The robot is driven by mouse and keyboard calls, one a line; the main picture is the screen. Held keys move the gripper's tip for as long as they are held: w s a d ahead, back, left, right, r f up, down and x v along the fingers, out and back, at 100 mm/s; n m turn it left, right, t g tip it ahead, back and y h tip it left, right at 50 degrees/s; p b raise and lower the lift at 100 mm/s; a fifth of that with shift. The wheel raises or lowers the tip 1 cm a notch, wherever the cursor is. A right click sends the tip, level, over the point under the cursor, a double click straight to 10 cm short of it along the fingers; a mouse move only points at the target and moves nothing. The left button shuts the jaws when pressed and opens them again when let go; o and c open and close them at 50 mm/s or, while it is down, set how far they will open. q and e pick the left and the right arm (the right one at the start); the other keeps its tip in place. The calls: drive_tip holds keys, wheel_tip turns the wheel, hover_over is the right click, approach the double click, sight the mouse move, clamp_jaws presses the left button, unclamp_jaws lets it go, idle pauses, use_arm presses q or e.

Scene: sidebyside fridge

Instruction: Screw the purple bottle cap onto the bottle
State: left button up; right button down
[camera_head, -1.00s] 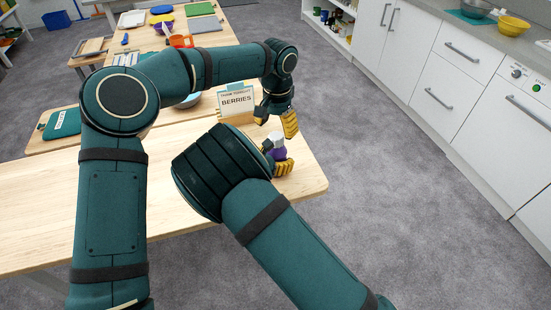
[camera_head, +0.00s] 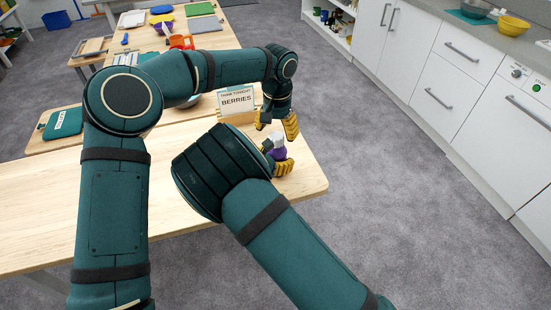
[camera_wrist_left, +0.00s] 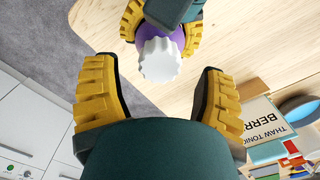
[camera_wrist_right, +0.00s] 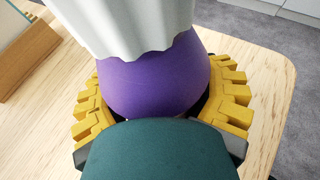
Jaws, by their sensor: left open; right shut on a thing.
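The purple bottle (camera_head: 279,153) is upright near the right end of the wooden table. My right gripper (camera_head: 284,168) is shut around its purple body, which also shows in the right wrist view (camera_wrist_right: 155,82). A white cap with a scalloped edge (camera_wrist_left: 159,61) is on top of the bottle; no purple cap shows. The cap's lower edge overlaps the body in the right wrist view (camera_wrist_right: 130,25), so I cannot tell how tightly it sits. My left gripper (camera_head: 277,125) is open and empty just above the cap. In the left wrist view the cap appears beyond and between the fingertips.
A BERRIES sign (camera_head: 237,103) stands on the table (camera_head: 120,205) behind the grippers. A green board (camera_head: 62,122) lies at the far left. The table's right edge is close to the bottle. White kitchen cabinets (camera_head: 420,65) stand across the grey floor.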

sight(276, 135)
use_arm(q)
drive_tip(key=shift+f, duration=1.65)
clamp_jaws()
drive_tip(key=shift+o, duration=0.3)
unclamp_jaws()
wheel_tip(276, 135, up, 12)
